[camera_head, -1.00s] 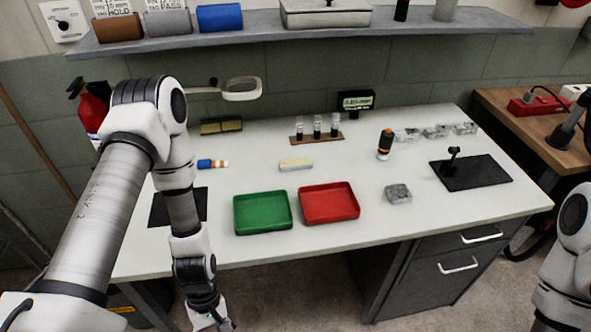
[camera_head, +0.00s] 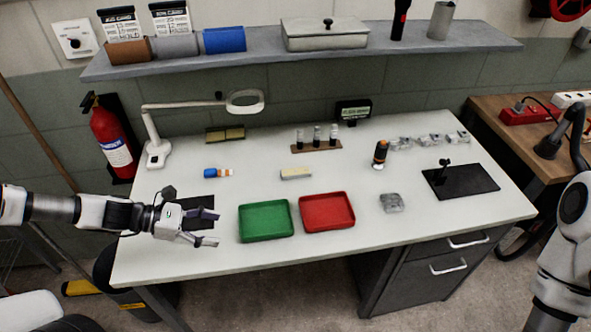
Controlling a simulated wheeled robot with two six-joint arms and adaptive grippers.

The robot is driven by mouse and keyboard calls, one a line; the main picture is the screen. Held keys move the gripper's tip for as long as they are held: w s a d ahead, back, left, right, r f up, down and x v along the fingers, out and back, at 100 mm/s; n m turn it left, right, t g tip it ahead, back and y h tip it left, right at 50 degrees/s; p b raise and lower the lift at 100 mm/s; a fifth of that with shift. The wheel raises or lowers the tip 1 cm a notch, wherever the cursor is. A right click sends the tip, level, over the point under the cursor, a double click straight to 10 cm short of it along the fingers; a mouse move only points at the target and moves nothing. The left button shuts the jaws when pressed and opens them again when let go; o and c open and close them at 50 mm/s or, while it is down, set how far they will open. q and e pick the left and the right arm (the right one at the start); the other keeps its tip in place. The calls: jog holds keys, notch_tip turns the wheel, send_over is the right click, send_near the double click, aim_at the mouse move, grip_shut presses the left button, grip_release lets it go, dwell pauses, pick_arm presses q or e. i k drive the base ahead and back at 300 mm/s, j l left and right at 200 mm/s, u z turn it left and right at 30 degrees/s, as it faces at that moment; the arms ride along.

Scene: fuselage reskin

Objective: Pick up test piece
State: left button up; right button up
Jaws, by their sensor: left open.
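My left gripper (camera_head: 215,228) is open and empty at the left front of the white table, over or in front of a black mat (camera_head: 203,222), with its fingers pointing right toward the green tray. I cannot tell for sure which object is the test piece. A small grey, clear-looking block (camera_head: 391,203) lies right of the red tray, and several similar pieces (camera_head: 429,140) lie at the back right. A pale block (camera_head: 296,174) lies behind the trays.
A green tray (camera_head: 240,238) and a red tray (camera_head: 303,228) stand at the front middle. A blue-and-orange tube (camera_head: 218,173), a vial rack (camera_head: 317,146), an orange-black bottle (camera_head: 380,154), a magnifier lamp (camera_head: 157,150) and a black stand (camera_head: 470,187) stand around them.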

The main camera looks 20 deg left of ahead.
aim_at(300, 172)
jog(key=i, duration=0.95)
